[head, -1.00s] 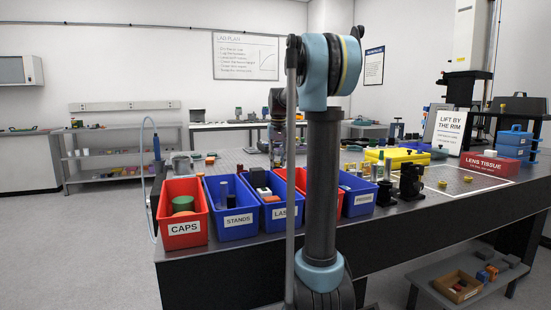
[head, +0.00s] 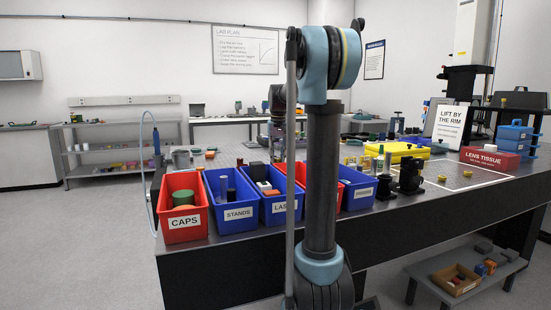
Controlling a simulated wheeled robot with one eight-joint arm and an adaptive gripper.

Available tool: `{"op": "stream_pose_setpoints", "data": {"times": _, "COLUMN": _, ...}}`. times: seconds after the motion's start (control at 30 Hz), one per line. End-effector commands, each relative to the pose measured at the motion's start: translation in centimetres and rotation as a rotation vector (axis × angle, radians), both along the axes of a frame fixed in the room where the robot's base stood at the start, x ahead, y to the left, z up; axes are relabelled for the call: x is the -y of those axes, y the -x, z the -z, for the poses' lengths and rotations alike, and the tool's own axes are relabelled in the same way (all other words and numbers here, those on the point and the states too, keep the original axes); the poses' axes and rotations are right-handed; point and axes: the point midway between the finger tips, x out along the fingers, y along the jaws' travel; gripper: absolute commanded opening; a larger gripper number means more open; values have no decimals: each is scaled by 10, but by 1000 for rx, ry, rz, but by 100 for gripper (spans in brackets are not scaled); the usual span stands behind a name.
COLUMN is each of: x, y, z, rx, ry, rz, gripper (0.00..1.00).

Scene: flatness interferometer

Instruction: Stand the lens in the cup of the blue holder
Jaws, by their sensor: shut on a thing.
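My arm stands upright in the middle of the head view and blocks part of the bench (head: 420,222). My gripper does not show; the far end of the arm goes behind the upright link. I cannot make out the lens. Small blue items (head: 413,140) stand toward the back of the bench, right of my arm, but I cannot tell whether one is the blue holder. No cup is distinguishable at this size.
Red and blue bins, including the CAPS bin (head: 184,232) and the STANDS bin (head: 238,215), line the front edge. Dark mounts (head: 410,178), a yellow case (head: 397,151), a rim sign (head: 449,124) and a red LENS TISSUE box (head: 490,158) stand to the right.

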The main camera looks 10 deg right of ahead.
Motion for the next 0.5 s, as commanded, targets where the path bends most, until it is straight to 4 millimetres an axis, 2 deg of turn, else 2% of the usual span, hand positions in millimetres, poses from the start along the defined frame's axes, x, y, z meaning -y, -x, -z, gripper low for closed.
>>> {"op": "stream_pose_setpoints", "data": {"times": 0.5, "x": -1, "y": 1, "z": 9, "rx": -3, "ry": 0, "rz": -1, "gripper": 5}}
